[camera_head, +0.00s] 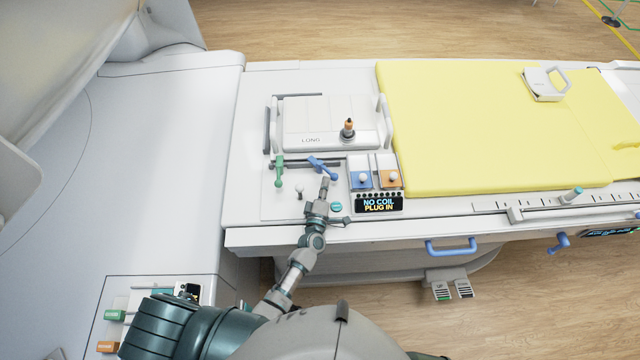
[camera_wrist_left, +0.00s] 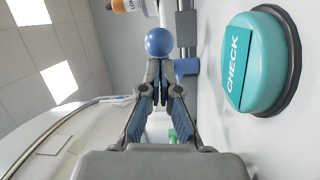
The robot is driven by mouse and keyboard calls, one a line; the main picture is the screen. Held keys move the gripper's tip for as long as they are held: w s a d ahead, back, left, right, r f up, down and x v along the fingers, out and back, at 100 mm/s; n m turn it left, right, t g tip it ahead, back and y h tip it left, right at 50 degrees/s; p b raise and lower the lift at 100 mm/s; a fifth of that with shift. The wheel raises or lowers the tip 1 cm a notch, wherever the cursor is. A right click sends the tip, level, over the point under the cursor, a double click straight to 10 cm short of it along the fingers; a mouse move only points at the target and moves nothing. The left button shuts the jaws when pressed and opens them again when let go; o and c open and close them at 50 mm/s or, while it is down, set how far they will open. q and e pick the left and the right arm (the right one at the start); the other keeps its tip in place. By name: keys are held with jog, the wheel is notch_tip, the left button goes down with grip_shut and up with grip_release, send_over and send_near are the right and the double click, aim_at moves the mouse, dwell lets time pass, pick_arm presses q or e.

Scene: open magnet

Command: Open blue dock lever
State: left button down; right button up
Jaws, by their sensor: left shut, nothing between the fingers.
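The blue dock lever (camera_head: 320,165) lies slanted on the white dock panel at the near left end of the table. In the left wrist view its round blue knob (camera_wrist_left: 160,42) shows just beyond the fingertips. My left gripper (camera_head: 325,181) is at the near side of the lever, close to its knob end. In the left wrist view the gripper (camera_wrist_left: 161,78) is shut with nothing between the fingers. Whether the fingertips touch the knob cannot be told. My right gripper is not in view.
A green lever (camera_head: 279,171) stands left of the blue one. Blue and orange switches (camera_head: 376,178) and a "NO COIL PLUG IN" display (camera_head: 379,204) are to the right. A teal CHECK button (camera_wrist_left: 255,62) sits beside the gripper. A yellow mattress (camera_head: 470,130) covers the table rightward.

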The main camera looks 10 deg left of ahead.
pick_arm(q)
jog(key=shift+w+d, duration=0.3)
jog(key=shift+d, duration=0.15)
dwell(0.4)
jog(key=s, duration=1.2)
jog(key=shift+d+f, duration=0.25)
jog(key=shift+f, duration=0.15)
